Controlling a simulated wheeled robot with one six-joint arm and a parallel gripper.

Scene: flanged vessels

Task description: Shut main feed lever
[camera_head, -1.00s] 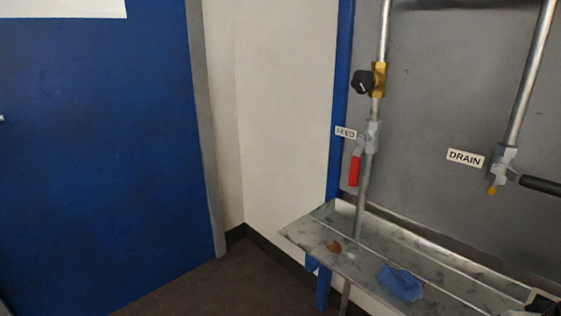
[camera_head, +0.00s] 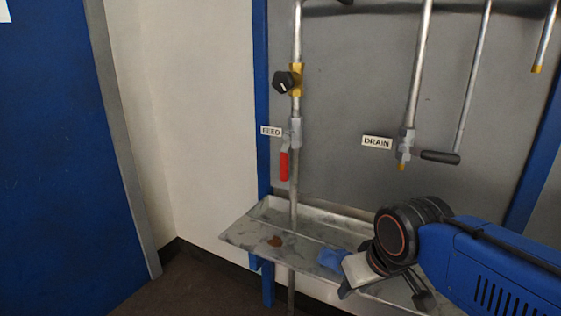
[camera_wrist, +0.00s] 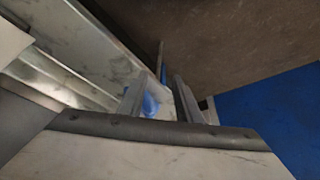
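The feed lever (camera_head: 284,166) has a red handle and hangs down, roughly along the vertical pipe, in the head view. It joins a grey valve body (camera_head: 295,132) beside the FEED label (camera_head: 271,131). My gripper (camera_wrist: 160,92) shows two fingers apart in the wrist view, with nothing held between them. A blue cloth (camera_wrist: 150,104) shows beyond the finger gap. In the head view my gripper is low at the right, over the tray, well below and right of the red lever and apart from it. My wrist partly hides its fingers there.
A black knob (camera_head: 284,82) on a brass valve sits above the feed lever. The DRAIN pipe (camera_head: 413,90) has a black-handled lever (camera_head: 440,157) to the right. The metal tray (camera_head: 245,230) juts out below, with the blue cloth (camera_head: 331,259) on it. A blue door (camera_head: 60,150) stands left.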

